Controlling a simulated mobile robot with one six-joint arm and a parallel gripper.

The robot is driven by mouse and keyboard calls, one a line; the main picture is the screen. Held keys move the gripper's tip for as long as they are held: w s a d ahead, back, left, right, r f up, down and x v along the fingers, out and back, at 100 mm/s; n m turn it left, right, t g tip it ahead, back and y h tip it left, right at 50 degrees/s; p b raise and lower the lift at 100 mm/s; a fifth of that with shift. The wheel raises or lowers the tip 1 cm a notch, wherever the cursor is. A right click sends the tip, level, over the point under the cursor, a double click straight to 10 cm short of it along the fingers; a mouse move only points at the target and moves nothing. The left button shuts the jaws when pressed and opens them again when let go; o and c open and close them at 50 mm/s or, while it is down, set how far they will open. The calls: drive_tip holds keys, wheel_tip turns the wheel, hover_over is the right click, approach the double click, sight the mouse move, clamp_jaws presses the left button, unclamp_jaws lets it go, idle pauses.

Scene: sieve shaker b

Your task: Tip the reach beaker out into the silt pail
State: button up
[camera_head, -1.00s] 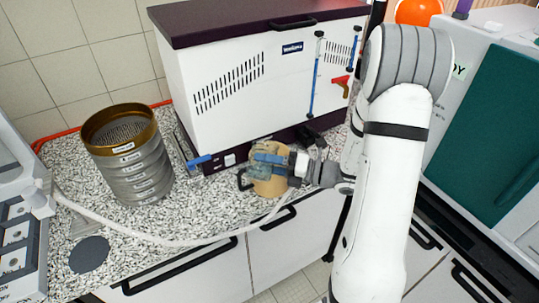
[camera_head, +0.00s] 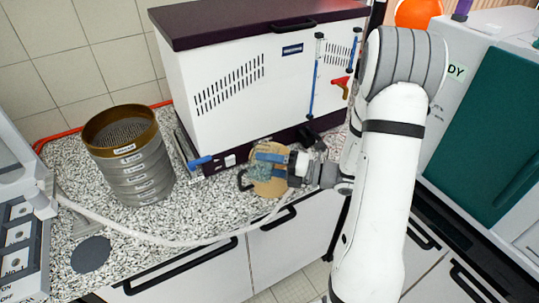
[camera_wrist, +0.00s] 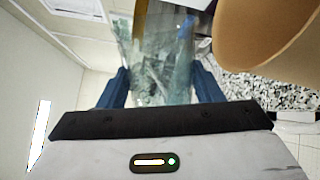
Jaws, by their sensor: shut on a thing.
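My gripper (camera_head: 270,164) has blue fingers and is shut on a clear, teal-tinted beaker (camera_wrist: 160,60). In the head view the beaker (camera_head: 258,171) shows only in part, at the fingertips. The tan silt pail (camera_head: 272,188) stands on the counter below the gripper, partly covered by it. In the wrist view the pail (camera_wrist: 262,30) is large at the upper right, close beside the beaker. The wrist view is rolled, with the counter at the right, and the beaker looks tilted over the pail. I cannot tell what is in either.
A stack of sieves (camera_head: 132,165) stands on the speckled counter at the left. A white cabinet with a dark lid (camera_head: 262,75) is behind the pail. A pale hose (camera_head: 150,238) runs along the counter's front. A grey disc (camera_head: 90,254) lies front left.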

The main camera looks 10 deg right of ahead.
drive_tip(key=shift+w+d+r+m+p, duration=0.25)
drive_tip(key=shift+w+m+p, duration=0.15)
drive_tip(key=shift+p, duration=0.5)
drive_tip(key=shift+w+d+r+m+p, duration=0.2)
drive_tip(key=shift+w+m+p, duration=0.15)
drive_tip(key=shift+p, duration=0.5)
drive_tip(key=shift+w+r+m+p, duration=0.2)
drive_tip(key=shift+r+m+p, duration=0.2)
drive_tip(key=shift+m+p, duration=0.8)
drive_tip(key=shift+w+d+f+m+p, duration=0.15)
drive_tip(key=shift+w+f+m+p, duration=0.2)
drive_tip(key=shift+m, duration=0.2)
drive_tip(key=shift+s, duration=0.1)
